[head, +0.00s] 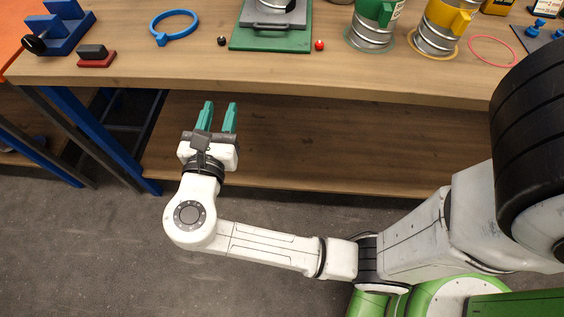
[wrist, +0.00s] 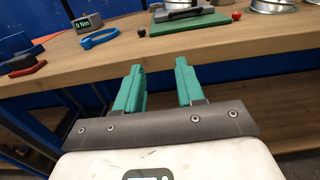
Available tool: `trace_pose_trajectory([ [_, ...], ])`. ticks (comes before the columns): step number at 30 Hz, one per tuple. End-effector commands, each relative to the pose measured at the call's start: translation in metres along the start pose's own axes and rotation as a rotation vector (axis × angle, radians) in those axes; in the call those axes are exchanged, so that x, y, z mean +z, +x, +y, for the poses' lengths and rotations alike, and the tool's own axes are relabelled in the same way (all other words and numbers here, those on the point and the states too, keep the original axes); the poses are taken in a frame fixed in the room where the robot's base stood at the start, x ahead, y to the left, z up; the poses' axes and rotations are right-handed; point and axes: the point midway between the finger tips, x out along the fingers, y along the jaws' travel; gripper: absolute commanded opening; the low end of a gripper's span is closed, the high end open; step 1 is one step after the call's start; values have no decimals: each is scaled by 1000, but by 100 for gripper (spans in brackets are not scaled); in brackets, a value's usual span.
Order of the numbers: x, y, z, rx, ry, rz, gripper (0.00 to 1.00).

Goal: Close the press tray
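What looks like the press is a green base plate (head: 243,41) at the top of the head view, carrying a grey tray (head: 248,20) with a dark handle at its front. A metal cylinder stands on it, cut off by the frame edge. In the wrist view the green base (wrist: 196,22) and the grey tray (wrist: 180,13) show at the top. I cannot tell how far the tray is out. My gripper (head: 219,104) is open and empty, its two teal fingers apart. It is in front of the bench edge, short of the press and to its left.
On the wooden bench (head: 200,68), a red ball (head: 320,45) and a black ball (head: 222,41) flank the green base. A blue ring clamp (head: 174,35) and a red block (head: 96,61) lie left. Green (head: 370,28) and yellow (head: 437,30) cans stand right. A lower shelf (head: 290,150) extends under the bench.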

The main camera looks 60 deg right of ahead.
Motion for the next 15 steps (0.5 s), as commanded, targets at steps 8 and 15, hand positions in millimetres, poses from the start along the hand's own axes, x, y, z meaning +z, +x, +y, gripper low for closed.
trace_pose_trajectory([
  [8,-12,-22,-11,-18,82,75,38],
  [15,-43,-5,-35,-82,299,259,38],
])
